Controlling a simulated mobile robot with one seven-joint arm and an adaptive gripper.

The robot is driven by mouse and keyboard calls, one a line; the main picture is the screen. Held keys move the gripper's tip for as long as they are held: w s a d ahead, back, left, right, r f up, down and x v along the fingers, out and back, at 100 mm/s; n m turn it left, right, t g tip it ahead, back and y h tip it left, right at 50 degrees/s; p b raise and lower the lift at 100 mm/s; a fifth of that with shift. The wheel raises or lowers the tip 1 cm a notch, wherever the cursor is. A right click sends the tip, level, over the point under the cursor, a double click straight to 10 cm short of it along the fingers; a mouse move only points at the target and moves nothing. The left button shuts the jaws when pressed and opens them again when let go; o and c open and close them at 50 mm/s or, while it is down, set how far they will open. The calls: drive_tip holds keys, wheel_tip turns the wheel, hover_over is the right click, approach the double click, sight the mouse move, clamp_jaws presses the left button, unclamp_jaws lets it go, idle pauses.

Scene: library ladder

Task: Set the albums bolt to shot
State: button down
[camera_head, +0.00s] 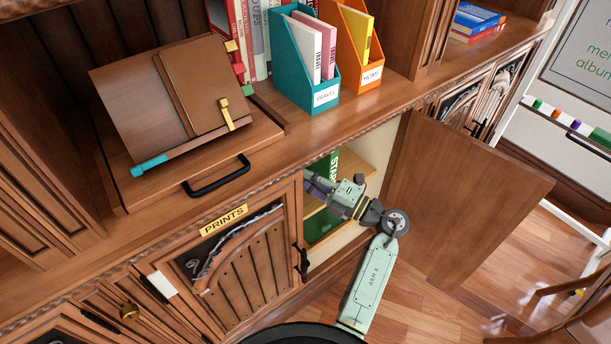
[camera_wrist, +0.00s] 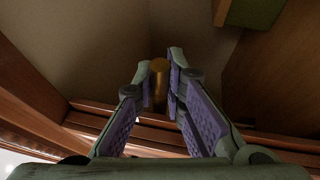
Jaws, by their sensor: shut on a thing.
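My gripper (camera_wrist: 160,80) is shut on a brass-coloured upright peg (camera_wrist: 159,88), seen between its fingertips in the wrist view. The peg appears to be a bolt knob; whether the bolt is shot or drawn back cannot be told. In the head view my gripper (camera_head: 318,187) reaches into the open cupboard, its fingers partly hidden behind the left edge of the opening. The peg cannot be made out there. The cupboard's door (camera_head: 462,205) stands wide open to the right. No albums label can be read on it.
The PRINTS door (camera_head: 235,265) is shut, left of the opening. Green books (camera_head: 327,167) stand inside the cupboard, close to my gripper. Above, the counter holds a teal file box (camera_head: 308,70), an orange file box (camera_head: 358,45) and a book stand (camera_head: 140,90). A chair (camera_head: 575,300) stands at lower right.

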wheel_tip(320, 180, up, 3)
drive_tip(key=shift+f+p, duration=0.1)
drive_tip(key=shift+p, duration=0.6)
drive_tip(key=c, duration=1.7)
unclamp_jaws()
drive_tip(key=shift+o, duration=0.3)
drive_tip(key=shift+s+d+f, duration=0.1)
drive_tip(key=shift+d, duration=0.2)
drive_tip(key=v, duration=1.1)
drive_tip(key=shift+s+d, duration=0.15)
